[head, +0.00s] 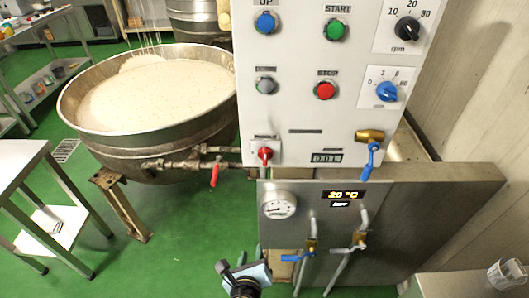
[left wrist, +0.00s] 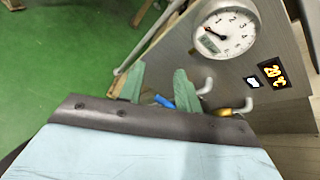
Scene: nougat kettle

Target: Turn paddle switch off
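A white control panel (head: 300,110) hangs in the upper middle of the head view. At its lower left is a small red-handled switch (head: 265,155) under a label too small to read; I take it as the paddle switch, but cannot tell its setting. My left gripper (head: 250,253) is low in the head view, below and apart from that switch. In the left wrist view, its two green fingers (left wrist: 158,82) stand apart with nothing between them that they touch. The switch is not in the left wrist view. My right gripper is in neither view.
A large kettle (head: 85,118) of pale mass stands left of the panel, with a red-handled valve (head: 214,175). A brass valve with blue lever (head: 370,150) is at the panel's lower right. Below are a round gauge (head: 278,205) and pipes.

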